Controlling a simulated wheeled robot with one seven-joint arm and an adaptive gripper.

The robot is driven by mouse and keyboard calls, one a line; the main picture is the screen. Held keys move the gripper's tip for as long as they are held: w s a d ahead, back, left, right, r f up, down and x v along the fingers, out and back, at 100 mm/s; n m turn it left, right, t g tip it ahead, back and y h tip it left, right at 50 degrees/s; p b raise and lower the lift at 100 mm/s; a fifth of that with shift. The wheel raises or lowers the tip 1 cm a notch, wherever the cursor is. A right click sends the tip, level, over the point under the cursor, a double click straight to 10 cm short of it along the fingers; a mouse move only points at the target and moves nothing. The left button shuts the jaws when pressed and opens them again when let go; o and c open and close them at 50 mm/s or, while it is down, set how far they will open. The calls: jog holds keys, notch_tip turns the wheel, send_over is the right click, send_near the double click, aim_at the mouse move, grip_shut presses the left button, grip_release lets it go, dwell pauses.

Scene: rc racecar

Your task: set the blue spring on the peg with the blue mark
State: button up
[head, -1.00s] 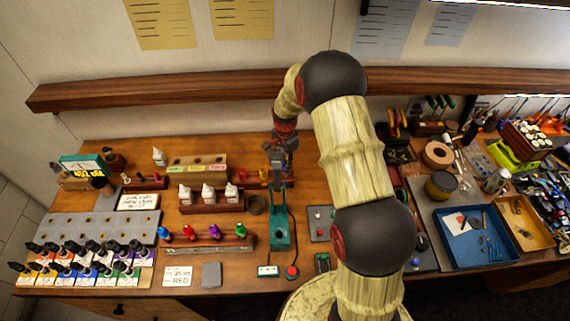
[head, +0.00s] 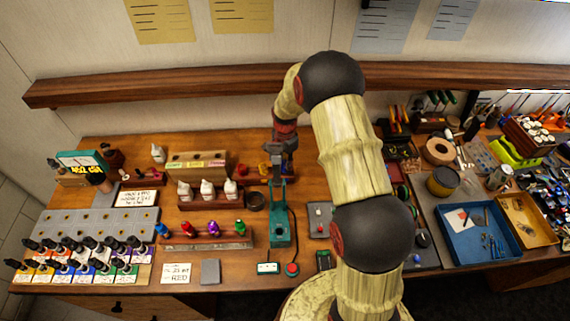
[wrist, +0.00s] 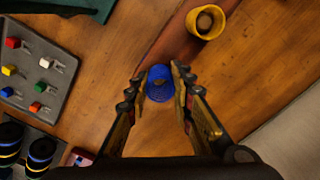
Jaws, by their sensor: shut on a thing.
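A reddish-brown rack (wrist: 179,38) runs close beside and behind the spring. A yellow spring or cup (wrist: 206,20) stands on it around a round brown peg top. In the head view my gripper (head: 278,177) is behind the teal press, and the blue spring cannot be made out.
A teal press (head: 281,230) stands in front of my gripper. A rack of white bottles (head: 207,190) is to its left. A grey tray of small coloured parts (wrist: 40,75) and black wheels (wrist: 40,152) lie left in the wrist view. Bare wood lies right of the gripper there.

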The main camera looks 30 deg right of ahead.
jog(key=shift+f+b, duration=0.3)
jog(key=shift+f, duration=0.2)
jog(key=o, duration=0.7)
jog(key=shift+o, duration=0.7)
jog(key=shift+r, duration=0.15)
notch_tip(320, 180, up, 12)
jog(key=shift+f, duration=0.2)
